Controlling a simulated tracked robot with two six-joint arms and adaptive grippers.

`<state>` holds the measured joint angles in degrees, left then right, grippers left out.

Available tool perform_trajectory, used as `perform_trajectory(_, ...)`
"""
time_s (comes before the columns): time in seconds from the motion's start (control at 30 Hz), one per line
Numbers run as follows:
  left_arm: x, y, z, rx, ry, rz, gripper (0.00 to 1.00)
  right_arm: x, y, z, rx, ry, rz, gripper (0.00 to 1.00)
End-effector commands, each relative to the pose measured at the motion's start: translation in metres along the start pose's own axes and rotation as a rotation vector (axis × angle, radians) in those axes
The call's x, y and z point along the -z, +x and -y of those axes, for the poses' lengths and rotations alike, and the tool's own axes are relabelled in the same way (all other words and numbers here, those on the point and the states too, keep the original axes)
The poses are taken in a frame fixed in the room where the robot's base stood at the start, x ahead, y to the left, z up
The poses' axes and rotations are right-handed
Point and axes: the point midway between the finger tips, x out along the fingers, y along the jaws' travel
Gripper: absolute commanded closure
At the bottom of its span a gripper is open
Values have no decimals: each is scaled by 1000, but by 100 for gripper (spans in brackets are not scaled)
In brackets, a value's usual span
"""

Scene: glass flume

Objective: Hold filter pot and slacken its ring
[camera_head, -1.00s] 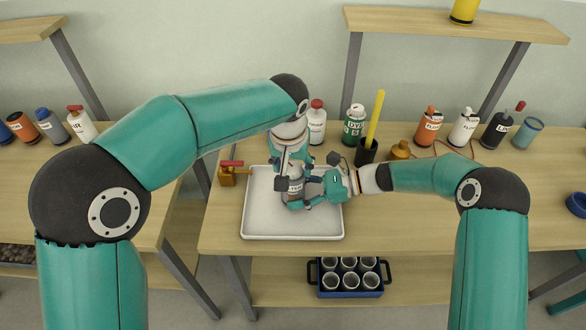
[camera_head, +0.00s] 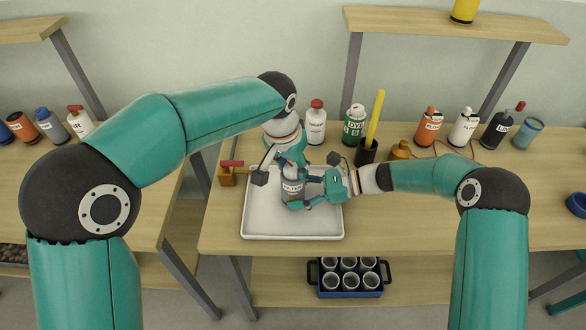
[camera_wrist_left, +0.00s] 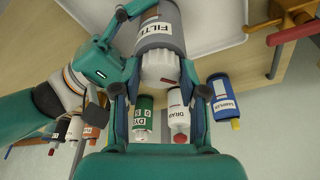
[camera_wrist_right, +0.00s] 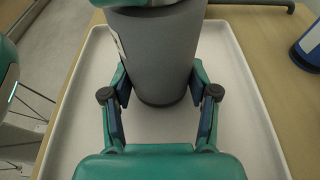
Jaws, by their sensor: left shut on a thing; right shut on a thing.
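The filter pot (camera_head: 292,189) is a grey cylinder with a white label, in or just over the white tray (camera_head: 262,222); contact is unclear. Its grey body (camera_wrist_right: 160,55) fills the gap between my right gripper's fingers (camera_wrist_right: 158,82), which are shut on its side. The white ribbed ring (camera_wrist_left: 160,68) is at the pot's top in the left wrist view. My left gripper (camera_wrist_left: 161,75) is shut on this ring from above, a finger on each side. In the head view my left gripper (camera_head: 291,163) hides the ring, and my right gripper (camera_head: 314,196) reaches in from the right.
A brown valve with a red handle (camera_head: 230,172) stands left of the tray. Behind are a red-capped white bottle (camera_head: 316,122), a green can (camera_head: 354,126) and a black cup with a yellow stick (camera_head: 367,151). The bench front right of the tray is clear.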

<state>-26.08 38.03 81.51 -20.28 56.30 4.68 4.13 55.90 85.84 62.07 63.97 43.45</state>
Motion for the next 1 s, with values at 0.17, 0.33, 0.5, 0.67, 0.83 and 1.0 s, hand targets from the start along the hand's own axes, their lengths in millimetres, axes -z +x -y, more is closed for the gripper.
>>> perform_trajectory(0.17,0,0,0,20,-70,1,77,0,0,0,0,0,0,60)
perform_trajectory(0.33,1,0,-2,70,-265,0,77,0,0,0,0,0,0,60)
perform_trajectory(0.5,1,1,-3,126,-484,1,77,0,0,0,0,-1,0,60)
perform_trajectory(0.67,1,1,-3,181,-695,1,77,0,0,0,0,-1,0,60)
perform_trajectory(0.83,1,1,-3,214,-833,0,77,0,0,0,0,0,0,60)
perform_trajectory(1.0,1,0,-3,218,-849,1,77,0,0,0,0,0,0,60)
